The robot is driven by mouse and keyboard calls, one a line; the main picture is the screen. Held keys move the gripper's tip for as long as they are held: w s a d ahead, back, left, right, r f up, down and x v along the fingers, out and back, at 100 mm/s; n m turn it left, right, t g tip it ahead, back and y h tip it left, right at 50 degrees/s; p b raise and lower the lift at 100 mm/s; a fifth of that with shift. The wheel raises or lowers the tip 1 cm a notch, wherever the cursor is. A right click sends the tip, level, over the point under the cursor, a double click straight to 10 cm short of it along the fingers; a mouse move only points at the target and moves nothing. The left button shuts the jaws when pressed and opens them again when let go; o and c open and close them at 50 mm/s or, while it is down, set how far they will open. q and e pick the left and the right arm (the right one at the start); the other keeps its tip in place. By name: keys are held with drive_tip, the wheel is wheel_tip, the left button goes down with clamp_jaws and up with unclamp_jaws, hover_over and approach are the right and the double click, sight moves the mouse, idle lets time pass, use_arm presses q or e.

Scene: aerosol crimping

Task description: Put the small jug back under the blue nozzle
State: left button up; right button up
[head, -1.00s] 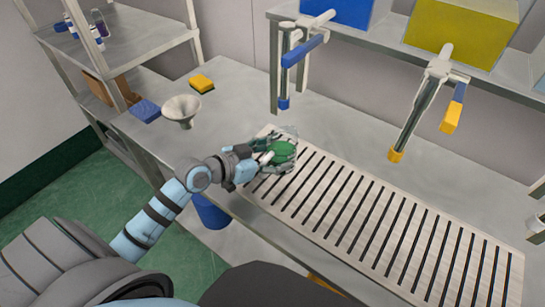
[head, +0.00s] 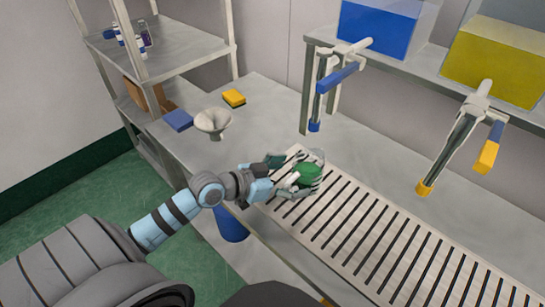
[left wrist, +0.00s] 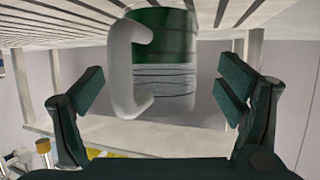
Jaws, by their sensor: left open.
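The small jug (head: 308,174) is clear, holds green liquid and has a white handle. It stands on the slatted grate (head: 365,222), near its left end. The blue nozzle (head: 315,126) is above and behind it in the head view. My left gripper (head: 275,173) is open, on the handle side of the jug. In the left wrist view the jug (left wrist: 175,60) and its handle appear between and beyond the spread fingers (left wrist: 160,95), with gaps on both sides. The exact distance is hard to tell. My right gripper is not in view.
A yellow nozzle (head: 425,187) hangs to the right. A white funnel (head: 213,122), a blue block (head: 178,120) and a yellow sponge (head: 234,98) are on the table's left. Blue (head: 375,30) and yellow (head: 495,65) tanks stand on the shelf. The grate right of the jug is clear.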

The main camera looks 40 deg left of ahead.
use_arm(q)
drive_tip(key=p+v, duration=0.5)
drive_tip(key=v, duration=0.4)
drive_tip(key=shift+s, duration=0.2)
drive_tip(key=shift+r, duration=0.1)
drive_tip(key=shift+a, duration=0.15)
